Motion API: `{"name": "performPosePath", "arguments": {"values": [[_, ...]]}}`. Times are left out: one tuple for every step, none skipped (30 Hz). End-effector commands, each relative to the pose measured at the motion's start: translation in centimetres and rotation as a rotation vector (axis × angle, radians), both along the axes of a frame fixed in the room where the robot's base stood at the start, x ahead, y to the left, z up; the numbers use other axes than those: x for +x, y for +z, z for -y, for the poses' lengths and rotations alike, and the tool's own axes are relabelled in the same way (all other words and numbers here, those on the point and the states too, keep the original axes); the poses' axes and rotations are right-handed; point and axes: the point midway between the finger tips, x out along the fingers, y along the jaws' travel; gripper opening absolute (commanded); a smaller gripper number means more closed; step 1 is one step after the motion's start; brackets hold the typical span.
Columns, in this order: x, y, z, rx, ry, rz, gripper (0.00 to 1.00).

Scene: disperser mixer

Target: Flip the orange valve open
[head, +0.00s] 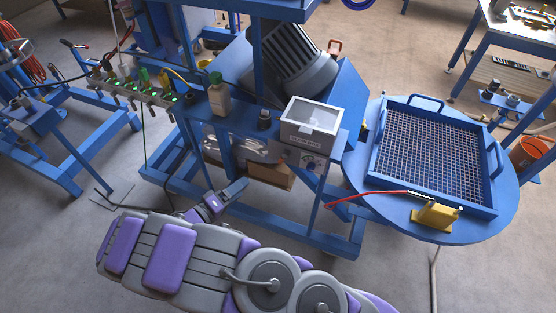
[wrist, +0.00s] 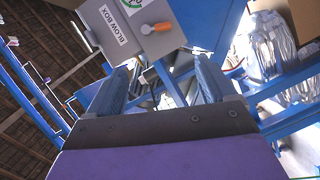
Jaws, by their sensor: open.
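The orange valve (wrist: 162,27) shows in the wrist view as a small orange handle on a grey fitting, on the face of a white box labelled BLOW BOX (wrist: 126,28). The handle lies roughly level in the picture. In the head view the box (head: 310,132) has a clear lid and stands on the blue frame; the valve is too small to make out there. My gripper (wrist: 160,68) is open and empty, its two fingers apart below the box in the wrist picture. In the head view my gripper (head: 236,188) is left of and below the box, apart from it.
A blue machine frame (head: 340,243) stands ahead of my arm. A round blue table (head: 395,215) with a mesh tray is to the right. A beige bottle (head: 219,98) stands left of the box.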

Motion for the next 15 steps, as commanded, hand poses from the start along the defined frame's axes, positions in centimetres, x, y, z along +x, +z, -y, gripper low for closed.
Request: {"name": "performPosePath", "arguments": {"values": [[0.3, -0.1, 0.4, 0.000, -0.003, 0.000, 0.84], [0.6, -0.1, 0.6, -0.002, -0.004, -0.001, 0.84], [1.0, -0.2, 1.0, -0.002, -0.005, -0.002, 0.84], [1.3, -0.3, 1.3, -0.003, -0.006, -0.002, 0.84], [1.7, -0.4, 1.7, -0.003, -0.007, -0.002, 0.84], [2.2, -0.5, 2.2, -0.004, -0.008, -0.003, 0.84], [2.7, -0.6, 2.5, -0.004, -0.007, -0.003, 0.84], [3.1, -0.7, 2.9, -0.004, -0.007, -0.003, 0.84], [3.7, -0.8, 3.5, -0.004, -0.008, -0.005, 0.84], [4.2, -0.9, 3.9, -0.003, -0.008, -0.005, 0.84], [4.6, -1.0, 4.2, -0.002, -0.008, -0.004, 0.84], [5.2, -1.1, 4.7, -0.002, -0.007, -0.004, 0.84], [5.7, -1.2, 5.1, -0.002, -0.007, -0.004, 0.84], [6.1, -1.3, 5.5, -0.002, -0.007, -0.004, 0.84], [6.7, -1.4, 6.0, -0.001, -0.007, -0.005, 0.84]]}}
